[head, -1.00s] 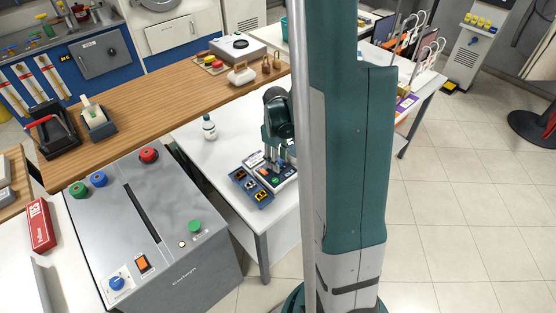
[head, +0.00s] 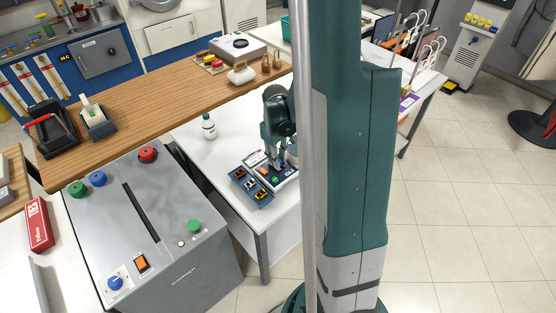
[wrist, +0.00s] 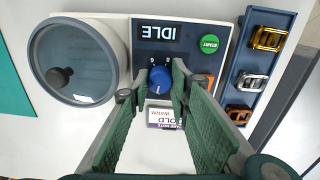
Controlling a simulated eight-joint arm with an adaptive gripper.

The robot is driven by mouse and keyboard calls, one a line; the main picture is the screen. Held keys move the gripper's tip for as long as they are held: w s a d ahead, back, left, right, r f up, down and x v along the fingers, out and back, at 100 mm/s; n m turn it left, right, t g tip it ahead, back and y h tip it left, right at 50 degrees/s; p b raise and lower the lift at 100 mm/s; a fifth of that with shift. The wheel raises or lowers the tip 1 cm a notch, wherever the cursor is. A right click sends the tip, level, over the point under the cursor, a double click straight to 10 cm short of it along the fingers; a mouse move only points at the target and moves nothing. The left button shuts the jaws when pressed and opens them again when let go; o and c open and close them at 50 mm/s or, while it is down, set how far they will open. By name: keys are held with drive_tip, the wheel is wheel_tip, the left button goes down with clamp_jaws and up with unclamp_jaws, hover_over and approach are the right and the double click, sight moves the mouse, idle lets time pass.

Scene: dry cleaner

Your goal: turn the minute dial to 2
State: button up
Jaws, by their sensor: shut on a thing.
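The blue minute dial (wrist: 160,80) is on the dark panel of a small white machine, below its upside-down IDLE display (wrist: 158,33) in the wrist view. The two green fingers of my gripper (wrist: 157,95) are closed on the dial from both sides. Small white marks show around the dial, but I cannot read clearly which one it points at. A green START button (wrist: 209,44) is to its right. In the head view my gripper (head: 276,160) reaches down onto the machine (head: 287,179), and the dial is hidden there.
A round window door (wrist: 78,60) is left of the panel. A blue tray (wrist: 249,75) with metal buckles lies close on the right. A white bottle (head: 208,128) stands on the white table (head: 221,152).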

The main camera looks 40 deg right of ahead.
drive_tip(key=m+b, duration=0.2)
drive_tip(key=m, duration=0.2)
drive_tip(key=shift+f, duration=0.1)
drive_tip(key=shift+m+b, duration=0.6)
drive_tip(key=shift+m, duration=1.5)
drive_tip(key=o, duration=0.9)
drive_tip(key=shift+r, duration=0.25)
drive_tip(key=shift+w+a+r, duration=0.1)
drive_tip(key=shift+r, duration=2.85)
drive_tip(key=shift+w+a+r, duration=0.1)
drive_tip(key=shift+r, duration=2.85)
